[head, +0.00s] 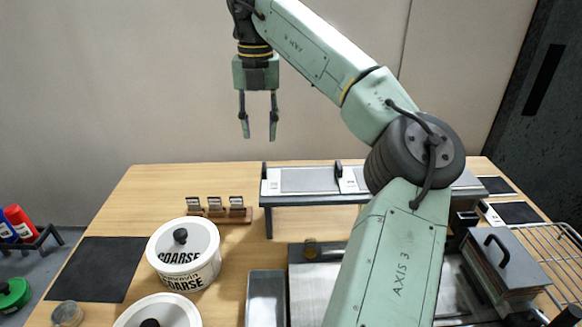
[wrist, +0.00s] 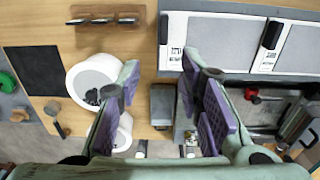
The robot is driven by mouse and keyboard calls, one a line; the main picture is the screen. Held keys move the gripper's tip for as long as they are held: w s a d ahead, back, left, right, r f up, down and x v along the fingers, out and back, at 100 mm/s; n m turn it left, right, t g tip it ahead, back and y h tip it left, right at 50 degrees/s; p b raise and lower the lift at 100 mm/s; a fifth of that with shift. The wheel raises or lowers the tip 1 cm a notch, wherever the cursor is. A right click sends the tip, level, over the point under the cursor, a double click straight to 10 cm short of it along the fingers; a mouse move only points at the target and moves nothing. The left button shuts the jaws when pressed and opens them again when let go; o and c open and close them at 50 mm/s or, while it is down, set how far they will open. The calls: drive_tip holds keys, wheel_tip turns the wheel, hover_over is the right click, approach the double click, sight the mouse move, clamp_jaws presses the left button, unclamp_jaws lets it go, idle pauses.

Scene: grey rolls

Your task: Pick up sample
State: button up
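My gripper (head: 258,137) hangs high above the table, pointing down, with its two fingers apart and nothing between them. In the wrist view its fingers (wrist: 160,72) frame bare table and a grey block. Nothing in view is clearly marked as the sample. A small clear jar (head: 67,313) stands at the table's front left. Three small dark pieces with pale labels stand in a wooden rack (head: 225,215) at the back.
A white tub marked COARSE (head: 186,275) and another white lidded tub (head: 158,314) stand left of centre. A dark mat (head: 97,268) lies at left. A raised grey shelf (head: 305,183) runs along the back. A lidded grey box (head: 504,263) and wire rack (head: 560,250) are at right.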

sight(264, 171)
drive_tip(key=f, duration=0.4)
drive_tip(key=shift+d+f, duration=0.1)
drive_tip(key=shift+d, duration=0.15)
drive_tip(key=shift+w+f+p, duration=0.1)
drive_tip(key=shift+f+p, duration=1.25)
drive_tip(key=shift+f, duration=1.8)
clamp_jaws()
